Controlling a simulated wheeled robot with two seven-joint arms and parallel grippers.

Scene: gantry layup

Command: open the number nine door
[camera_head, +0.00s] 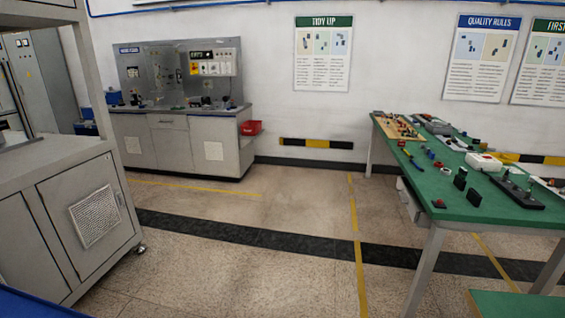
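I cannot make out a number nine on any door in view. A tall grey cabinet (45,75) stands at the far left, partly hidden. Neither of my grippers is in view.
A green-topped table (455,207) with several small parts stands at the right. A red bin (250,128) is at the back workbench's right end. A blue surface (30,303) and a green surface (520,305) edge the bottom corners. The middle floor (230,225) is clear.

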